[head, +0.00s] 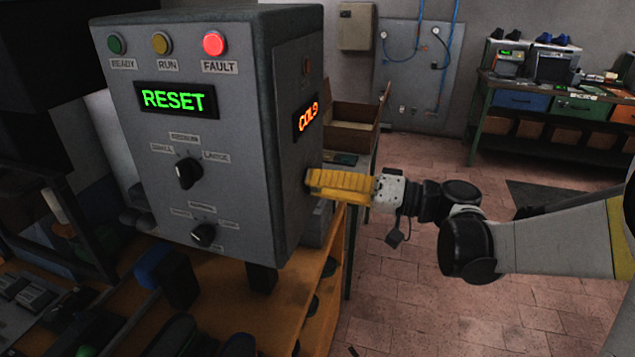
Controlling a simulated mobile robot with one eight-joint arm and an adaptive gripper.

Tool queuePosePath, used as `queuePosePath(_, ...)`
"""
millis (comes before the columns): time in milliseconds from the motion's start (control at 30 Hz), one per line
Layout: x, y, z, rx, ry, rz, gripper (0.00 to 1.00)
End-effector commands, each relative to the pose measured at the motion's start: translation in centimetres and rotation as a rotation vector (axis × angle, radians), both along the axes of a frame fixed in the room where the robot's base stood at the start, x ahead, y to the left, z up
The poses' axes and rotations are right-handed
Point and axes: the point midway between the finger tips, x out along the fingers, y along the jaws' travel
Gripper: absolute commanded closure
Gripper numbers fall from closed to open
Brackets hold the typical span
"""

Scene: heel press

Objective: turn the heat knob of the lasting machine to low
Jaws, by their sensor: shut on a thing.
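The lasting machine (240,110) is a grey box filling the left middle of the head view. Its right side face carries a small display (307,119) with orange letters that seem to read COLD. My gripper (312,184), with yellow fingers, reaches in from the right and meets this side face below the display. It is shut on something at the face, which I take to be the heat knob. The knob itself, its pointer and any labels around it are hidden by the fingers, so its setting cannot be seen.
The front face has a green RESET display (173,99), a lit red FAULT lamp (214,44), an upper black knob (187,174) and a lower black knob (204,235). A wooden bench (318,288) is below. Open tiled floor (430,300) lies to the right; a workbench (560,120) stands behind.

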Motion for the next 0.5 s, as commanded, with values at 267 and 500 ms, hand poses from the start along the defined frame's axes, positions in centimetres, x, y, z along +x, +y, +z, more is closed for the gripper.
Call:
queuePosePath(267,-0.07,0.06,0.00,0.051,0.143,0.002,0.97)
queuePosePath(500,-0.09,0.06,0.01,0.071,0.200,0.002,0.97)
